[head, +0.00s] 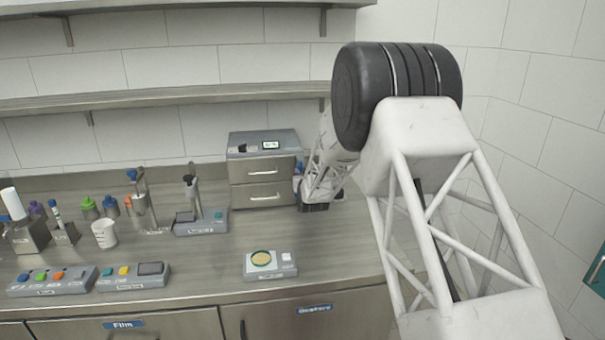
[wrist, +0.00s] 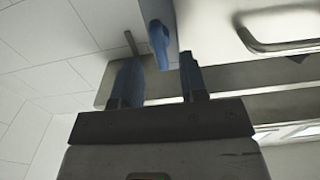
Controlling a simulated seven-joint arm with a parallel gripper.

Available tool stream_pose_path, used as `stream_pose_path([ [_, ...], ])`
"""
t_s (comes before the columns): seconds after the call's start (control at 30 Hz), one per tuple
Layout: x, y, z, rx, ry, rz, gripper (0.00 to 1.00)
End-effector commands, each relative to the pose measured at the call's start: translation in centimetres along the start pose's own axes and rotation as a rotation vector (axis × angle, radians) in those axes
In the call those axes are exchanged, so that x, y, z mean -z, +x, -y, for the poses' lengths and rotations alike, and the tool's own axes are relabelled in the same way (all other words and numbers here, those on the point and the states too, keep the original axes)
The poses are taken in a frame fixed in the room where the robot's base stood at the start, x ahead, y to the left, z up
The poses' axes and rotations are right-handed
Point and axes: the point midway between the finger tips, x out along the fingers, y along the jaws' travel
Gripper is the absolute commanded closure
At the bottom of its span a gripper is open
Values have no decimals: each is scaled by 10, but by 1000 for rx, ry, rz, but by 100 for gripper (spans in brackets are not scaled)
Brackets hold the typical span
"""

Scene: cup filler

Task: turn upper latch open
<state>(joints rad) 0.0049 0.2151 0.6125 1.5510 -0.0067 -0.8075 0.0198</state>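A grey two-drawer box (head: 264,152) stands on the counter at the back. A small blue latch (head: 300,168) shows at its right edge, about level with the upper drawer; the arm partly hides that side. In the wrist view a blue latch (wrist: 160,40) sits at the box's edge, left of a drawer front and its handle (wrist: 275,32). My gripper (wrist: 160,74) is open, its two blue fingers apart. The latch lies ahead between the fingers, with no clear contact. In the head view the fingers are small and mostly hidden beside the box.
A scale-like device (head: 270,264) with a yellow-filled dish sits in front of the box. A beaker (head: 104,233), bottles and button panels (head: 132,277) crowd the left. Shelves (head: 160,98) run above. The counter just in front of the drawers is clear.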

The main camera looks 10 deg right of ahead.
Motion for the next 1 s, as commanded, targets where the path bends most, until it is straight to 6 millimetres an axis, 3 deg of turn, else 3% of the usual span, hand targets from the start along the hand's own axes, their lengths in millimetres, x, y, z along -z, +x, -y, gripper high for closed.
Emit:
stream_pose_path([
  [0.5, 0, -46, 0, 0, 0, 0, 61],
  [1.0, 0, -50, 0, 0, 0, 1, 61],
])
